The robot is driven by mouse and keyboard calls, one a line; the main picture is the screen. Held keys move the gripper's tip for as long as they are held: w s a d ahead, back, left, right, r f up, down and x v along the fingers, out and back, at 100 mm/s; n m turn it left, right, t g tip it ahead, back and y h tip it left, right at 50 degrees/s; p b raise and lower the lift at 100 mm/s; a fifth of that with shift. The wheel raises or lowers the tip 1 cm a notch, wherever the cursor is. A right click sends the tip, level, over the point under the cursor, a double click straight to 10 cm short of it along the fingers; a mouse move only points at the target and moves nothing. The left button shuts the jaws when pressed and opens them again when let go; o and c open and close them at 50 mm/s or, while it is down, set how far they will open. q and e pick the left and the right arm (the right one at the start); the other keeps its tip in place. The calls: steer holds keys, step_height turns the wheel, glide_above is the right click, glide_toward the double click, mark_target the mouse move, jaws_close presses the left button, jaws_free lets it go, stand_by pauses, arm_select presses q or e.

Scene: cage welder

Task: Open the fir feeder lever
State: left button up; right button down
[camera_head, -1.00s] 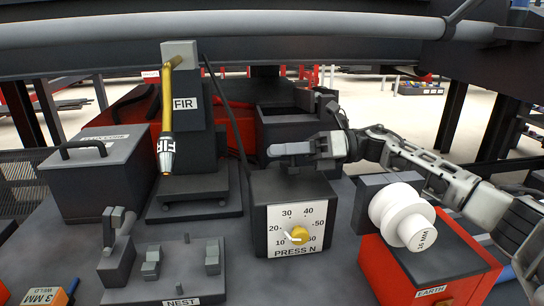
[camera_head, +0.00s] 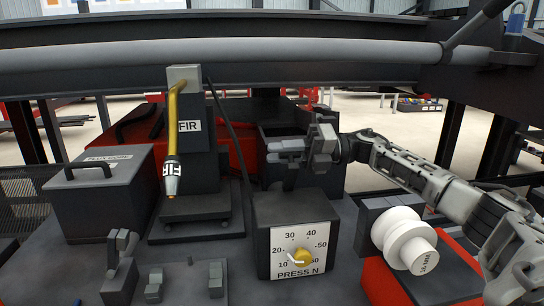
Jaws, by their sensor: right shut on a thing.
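The grey FIR column (camera_head: 198,155) stands at left centre, with its white label and a yellow hose and torch (camera_head: 172,178) hanging at its front. A dark block with a PRESS N dial (camera_head: 299,250) and yellow knob stands right of it. My right gripper (camera_head: 298,148) is above and behind that block, shut on a grey bar-like piece (camera_head: 283,146), which I take to be the feeder lever. The fingers partly hide this piece, and its pivot cannot be made out. My left gripper is not in view.
A white 16 MM spool (camera_head: 405,240) sits over a red box at the right. A dark lidded box (camera_head: 105,190) stands at the left, near small nest clamps (camera_head: 215,275). A thick grey pipe (camera_head: 260,52) crosses overhead.

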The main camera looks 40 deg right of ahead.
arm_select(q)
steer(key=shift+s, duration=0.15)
arm_select(e)
steer(key=shift+w+d, duration=0.15)
steer(key=c, duration=1.4)
jaws_free()
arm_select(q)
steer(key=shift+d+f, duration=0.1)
arm_select(e)
steer(key=shift+o, duration=0.5)
steer(key=shift+d+f, duration=0.1)
steer(key=shift+d, duration=0.2)
arm_select(q)
steer(key=b, duration=0.3)
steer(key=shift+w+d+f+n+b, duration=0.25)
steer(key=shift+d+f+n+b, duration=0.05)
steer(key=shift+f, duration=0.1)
arm_select(e)
steer(key=v, duration=1.5)
steer(key=shift+s, duration=0.3)
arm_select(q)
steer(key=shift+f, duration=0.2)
arm_select(e)
steer(key=shift+d, duration=0.1)
